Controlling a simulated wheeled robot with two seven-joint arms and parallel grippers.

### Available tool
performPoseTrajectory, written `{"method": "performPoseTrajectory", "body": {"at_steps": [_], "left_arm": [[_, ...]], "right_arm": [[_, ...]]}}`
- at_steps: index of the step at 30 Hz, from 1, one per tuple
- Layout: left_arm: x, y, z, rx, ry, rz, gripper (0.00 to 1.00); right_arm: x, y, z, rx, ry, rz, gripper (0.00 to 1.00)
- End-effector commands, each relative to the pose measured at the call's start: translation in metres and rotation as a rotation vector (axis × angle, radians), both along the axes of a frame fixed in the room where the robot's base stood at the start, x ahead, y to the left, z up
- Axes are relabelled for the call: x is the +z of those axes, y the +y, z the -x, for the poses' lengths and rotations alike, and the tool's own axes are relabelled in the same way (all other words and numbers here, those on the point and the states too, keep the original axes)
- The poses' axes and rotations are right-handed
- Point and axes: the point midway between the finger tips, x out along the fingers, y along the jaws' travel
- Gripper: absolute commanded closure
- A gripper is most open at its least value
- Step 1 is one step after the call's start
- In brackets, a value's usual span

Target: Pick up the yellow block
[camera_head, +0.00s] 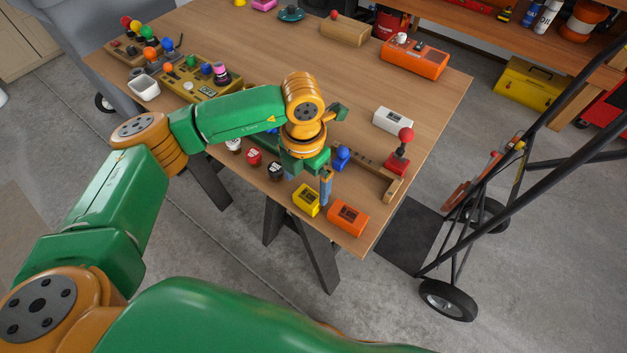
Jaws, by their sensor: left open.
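The yellow block (306,200) lies near the front edge of the wooden table, with a dark patch on its top. My left gripper (318,185) points down from the wrist just above and behind the yellow block. One bluish finger shows beside the block's right side; the other finger is hard to make out. The jaws are open, with nothing seen between them. I cannot tell whether the finger touches the block. My right gripper is not in view.
An orange block (347,218) sits close to the right of the yellow one. A blue-knobbed piece (342,157), a red-balled joystick (400,153) and a white block (393,120) stand behind. Small jars (254,158) are to the left. A hand truck (480,210) stands right of the table (440,110).

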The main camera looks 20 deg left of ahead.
Motion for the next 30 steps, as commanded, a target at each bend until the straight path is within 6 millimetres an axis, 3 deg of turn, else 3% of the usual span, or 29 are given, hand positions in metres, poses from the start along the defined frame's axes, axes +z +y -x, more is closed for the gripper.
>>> {"method": "performPoseTrajectory", "body": {"at_steps": [8,12,18,20,27,30], "left_arm": [[-0.042,-0.001,-0.009,0.002,0.004,-0.005,0.00],[-0.065,-0.001,-0.009,0.000,0.003,-0.002,0.00],[-0.068,-0.002,-0.010,-0.001,0.001,-0.001,0.00],[-0.068,-0.002,-0.010,-0.001,0.001,-0.001,0.11],[-0.068,-0.002,-0.010,0.000,0.001,0.000,0.76],[-0.068,-0.002,-0.010,0.000,0.001,0.000,0.80]], "right_arm": [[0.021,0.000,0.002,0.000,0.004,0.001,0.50],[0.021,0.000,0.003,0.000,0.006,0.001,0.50],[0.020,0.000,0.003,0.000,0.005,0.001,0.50],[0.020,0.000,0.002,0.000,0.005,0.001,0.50],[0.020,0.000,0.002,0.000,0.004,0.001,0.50],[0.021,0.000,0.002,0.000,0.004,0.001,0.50]]}}
